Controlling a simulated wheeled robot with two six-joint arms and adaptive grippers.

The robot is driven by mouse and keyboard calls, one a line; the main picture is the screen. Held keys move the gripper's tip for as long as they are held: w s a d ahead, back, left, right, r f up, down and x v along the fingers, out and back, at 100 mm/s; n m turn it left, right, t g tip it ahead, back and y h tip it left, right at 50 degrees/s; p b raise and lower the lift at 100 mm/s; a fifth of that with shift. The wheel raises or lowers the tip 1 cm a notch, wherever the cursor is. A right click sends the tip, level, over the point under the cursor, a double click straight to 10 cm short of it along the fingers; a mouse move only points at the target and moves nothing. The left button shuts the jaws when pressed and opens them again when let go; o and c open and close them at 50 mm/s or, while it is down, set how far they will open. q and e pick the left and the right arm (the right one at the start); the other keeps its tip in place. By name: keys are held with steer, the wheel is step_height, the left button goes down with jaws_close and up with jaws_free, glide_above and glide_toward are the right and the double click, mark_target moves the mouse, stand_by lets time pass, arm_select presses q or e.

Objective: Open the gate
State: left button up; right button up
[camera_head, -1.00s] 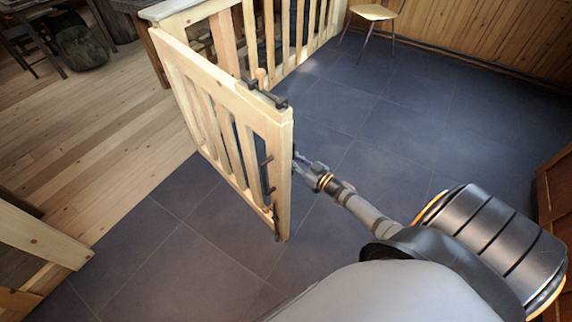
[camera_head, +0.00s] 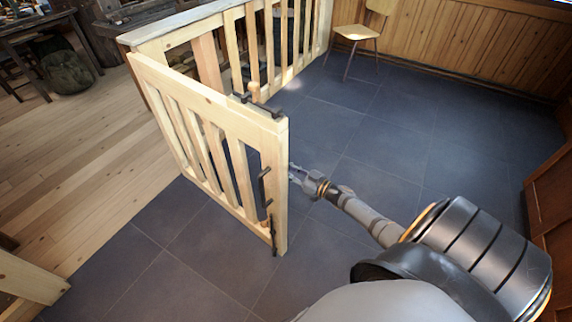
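The wooden gate (camera_head: 208,100) with vertical slats stands swung out at an angle from the railing, over the dark tiles. It has a dark latch (camera_head: 257,103) at its upper corner and a dark handle (camera_head: 264,188) on its free end post. My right gripper (camera_head: 293,174) is just to the right of that post, with its fingers apart and pointing at it. I see a small gap between the fingertips and the post, and nothing held between them. My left gripper is not in view.
A slatted railing (camera_head: 229,18) continues behind the gate to the back wall. A wooden chair (camera_head: 357,33) stands by the panelled wall. A wooden post end (camera_head: 30,278) is at the lower left. Dark tiled floor (camera_head: 400,130) is clear on the right, and plank floor (camera_head: 70,150) lies left.

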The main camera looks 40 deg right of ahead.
steer(key=shift+o, duration=1.2)
steer(key=shift+r, duration=0.15)
steer(key=shift+w+a+r, duration=0.1)
steer(key=v, duration=1.2)
